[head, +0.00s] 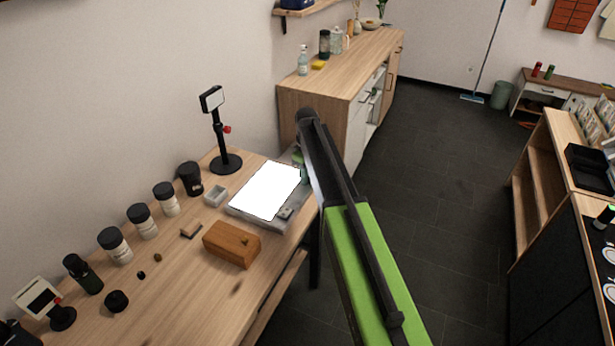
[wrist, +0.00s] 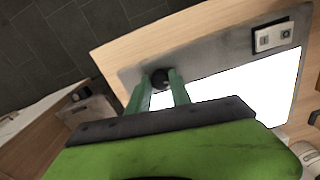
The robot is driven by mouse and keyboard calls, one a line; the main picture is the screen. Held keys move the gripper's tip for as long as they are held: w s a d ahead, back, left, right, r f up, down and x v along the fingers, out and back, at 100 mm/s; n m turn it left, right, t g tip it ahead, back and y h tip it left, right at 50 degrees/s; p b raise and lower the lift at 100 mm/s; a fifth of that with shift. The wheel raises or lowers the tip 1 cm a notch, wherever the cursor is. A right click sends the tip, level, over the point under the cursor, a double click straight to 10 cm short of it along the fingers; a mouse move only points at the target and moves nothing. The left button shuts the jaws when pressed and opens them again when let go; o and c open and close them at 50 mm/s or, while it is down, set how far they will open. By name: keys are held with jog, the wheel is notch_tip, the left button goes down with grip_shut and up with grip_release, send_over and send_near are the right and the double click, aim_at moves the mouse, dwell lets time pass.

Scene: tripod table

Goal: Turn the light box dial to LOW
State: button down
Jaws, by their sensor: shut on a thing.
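The light box (head: 232,211) lies on the wooden table with its white panel (head: 264,190) glowing. In the wrist view its grey frame (wrist: 210,55) runs beside the table edge. The dark round dial (wrist: 160,77) sits on this frame, between the two green fingertips of my gripper (wrist: 159,86). My gripper is shut on the dial. In the head view my gripper (head: 301,172) is at the box's far right corner, where my arm hides part of it. The dial's pointer and LOW mark cannot be made out.
A switch plate (wrist: 272,37) is on the same frame; it also shows in the head view (head: 285,212). A wooden block (head: 231,244), a small grey tray (head: 215,195), a black stand (head: 226,162) and several jars are on the table. Open floor (head: 420,150) lies to the right.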

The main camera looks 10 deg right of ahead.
jog(key=shift+s, duration=0.15)
jog(key=c, duration=1.2)
grip_release()
jog(key=shift+o, duration=0.2)
notch_tip(320, 180, up, 18)
jog(key=p, duration=1.7)
jog(key=shift+f+p, duration=0.2)
jog(key=shift+p, duration=0.1)
jog(key=shift+f, duration=0.15)
jog(key=s+f+m+b, duration=0.2)
jog(key=s+m, duration=0.2)
jog(key=s, duration=1)
jog(key=s+f+m+b, duration=0.1)
jog(key=s+m, duration=0.4)
jog(key=s, duration=0.8)
jog(key=shift+s+d+f+b, duration=0.2)
jog(key=shift+s+f+b, duration=0.2)
jog(key=shift+b, duration=0.1)
